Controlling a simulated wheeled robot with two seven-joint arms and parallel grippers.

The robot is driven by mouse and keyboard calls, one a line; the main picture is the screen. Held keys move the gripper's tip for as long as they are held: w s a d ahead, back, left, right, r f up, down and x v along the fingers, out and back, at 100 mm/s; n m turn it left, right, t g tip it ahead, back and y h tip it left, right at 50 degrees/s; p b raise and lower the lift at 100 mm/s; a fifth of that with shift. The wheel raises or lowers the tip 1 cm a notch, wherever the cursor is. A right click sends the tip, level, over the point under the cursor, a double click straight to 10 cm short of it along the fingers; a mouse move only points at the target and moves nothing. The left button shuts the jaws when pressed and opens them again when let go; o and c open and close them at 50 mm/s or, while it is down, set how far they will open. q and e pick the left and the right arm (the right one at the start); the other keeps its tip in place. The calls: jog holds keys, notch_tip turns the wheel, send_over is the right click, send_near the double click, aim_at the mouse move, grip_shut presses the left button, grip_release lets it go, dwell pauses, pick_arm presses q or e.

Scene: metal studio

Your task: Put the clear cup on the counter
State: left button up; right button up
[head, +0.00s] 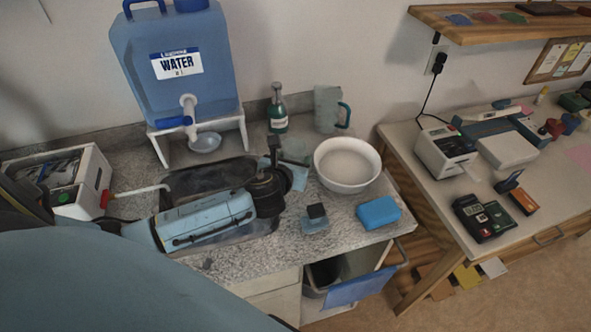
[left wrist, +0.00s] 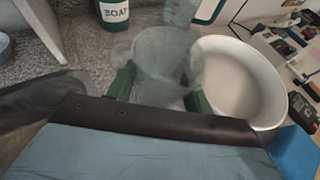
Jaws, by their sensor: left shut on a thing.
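The clear cup (left wrist: 160,58) is between the two green fingers of my left gripper (left wrist: 158,92) in the left wrist view, and the gripper is shut on it. In the head view the cup (head: 297,150) shows faintly just beyond my left gripper (head: 286,166), between the soap bottle and the white bowl. The granite counter (head: 240,262) runs under them. I cannot tell whether the cup's base touches the counter. My right gripper is not in view.
A white bowl (head: 347,184) stands close right of the cup. Behind are a green soap bottle (head: 278,112) and a pitcher (head: 327,110). A sink (head: 205,178) lies left, below a water jug (head: 180,85). A blue sponge (head: 378,212) lies at the front right.

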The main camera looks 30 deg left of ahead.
pick_arm(q)
notch_tip(320, 180, down, 3)
jog(key=shift+f+b, duration=0.15)
jog(key=shift+b, duration=0.2)
jog(key=shift+f, duration=0.1)
jog(key=o, duration=0.7)
jog(key=shift+s+d+r, duration=0.1)
jog(key=shift+s+r, duration=0.1)
jog(key=shift+r, duration=0.1)
jog(key=p+v, duration=0.1)
jog(key=v, duration=1)
jog(key=shift+s+r+p, duration=0.1)
jog(key=shift+s+p, duration=0.2)
